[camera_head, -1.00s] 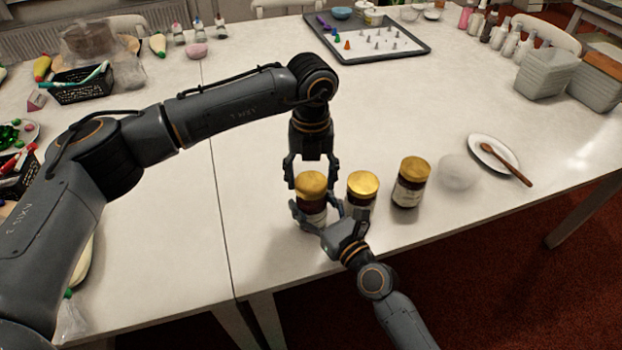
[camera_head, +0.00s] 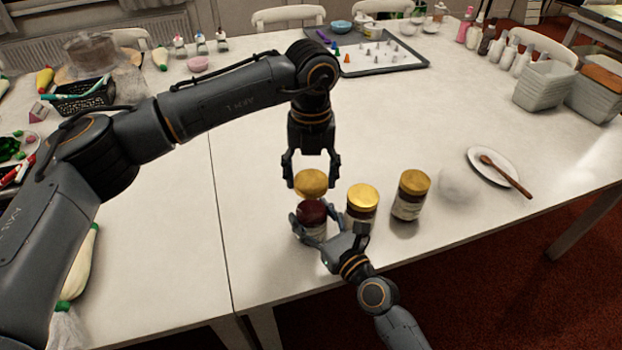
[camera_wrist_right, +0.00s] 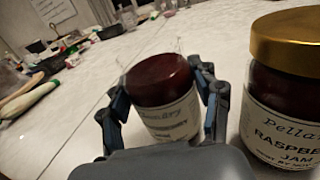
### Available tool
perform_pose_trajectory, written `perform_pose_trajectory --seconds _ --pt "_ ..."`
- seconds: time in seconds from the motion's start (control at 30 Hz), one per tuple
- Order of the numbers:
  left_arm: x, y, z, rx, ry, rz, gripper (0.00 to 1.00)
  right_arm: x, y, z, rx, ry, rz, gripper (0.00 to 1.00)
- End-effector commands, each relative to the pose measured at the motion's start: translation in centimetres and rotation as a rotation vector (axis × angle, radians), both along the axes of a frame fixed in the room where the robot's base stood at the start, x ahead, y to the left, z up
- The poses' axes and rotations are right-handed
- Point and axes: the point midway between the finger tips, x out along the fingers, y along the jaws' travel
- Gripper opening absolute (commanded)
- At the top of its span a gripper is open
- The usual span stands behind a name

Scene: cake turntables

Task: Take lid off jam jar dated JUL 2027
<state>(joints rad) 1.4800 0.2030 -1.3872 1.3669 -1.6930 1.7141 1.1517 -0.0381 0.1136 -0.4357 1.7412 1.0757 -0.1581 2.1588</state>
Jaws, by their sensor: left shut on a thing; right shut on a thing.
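My left gripper (camera_head: 311,176) is shut on a gold lid (camera_head: 311,187) and holds it just above an open jam jar (camera_head: 312,214). My right gripper (camera_head: 317,224) is shut around this jar, which stands upright on the table. In the right wrist view the jar (camera_wrist_right: 165,105) sits between the right fingers (camera_wrist_right: 163,98), its dark red top bare and its label partly readable as "JAM". I cannot read its date. The left gripper is not seen in that view.
Close to its right stands a lidded jar (camera_head: 361,204); its raspberry jam label (camera_wrist_right: 285,130) seems to read "NOV". Another lidded jar (camera_head: 411,196) stands further right, then a white ball-like thing (camera_head: 458,184) and a plate with a spoon (camera_head: 490,158).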

Motion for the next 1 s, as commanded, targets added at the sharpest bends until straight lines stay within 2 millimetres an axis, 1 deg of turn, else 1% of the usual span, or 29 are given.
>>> perform_pose_trajectory --seconds 0.03,0.07,0.1,0.17,0.5,0.63,0.77,0.9,1.0 --pt "0.0 0.0 0.0 0.0 0.0 0.0 0.26 0.0 0.0 0.0 0.0 0.0 0.0 0.0" --pt "0.0 0.0 0.0 0.0 0.0 0.0 0.26 0.0 0.0 0.0 0.0 0.0 0.0 0.7" --pt "0.0 0.0 0.0 0.0 0.0 0.0 0.26 0.0 0.0 0.0 0.0 0.0 0.0 0.78" --pt "0.0 0.0 0.0 0.0 0.0 0.0 0.26 0.0 0.0 0.0 0.0 0.0 0.0 0.9" --pt "0.0 0.0 -0.1 0.0 0.0 0.0 0.26 0.0 0.0 0.0 0.0 0.0 0.0 0.9" --pt "0.0 0.0 -0.1 0.0 0.0 0.0 0.26 -0.7 -0.5 -0.1 -0.001 0.002 -0.001 0.9" --pt "0.0 0.0 -0.1 0.0 0.0 0.0 0.26 -2.6 -1.7 -0.1 -0.002 0.003 0.0 0.9" --pt "0.0 0.0 -0.1 0.0 0.0 0.0 0.26 -5.4 -3.5 -0.2 -0.004 0.003 0.002 0.9" --pt "0.0 0.0 -0.1 0.0 0.0 0.0 0.26 -7.1 -4.7 -0.1 -0.006 0.001 0.003 0.9"
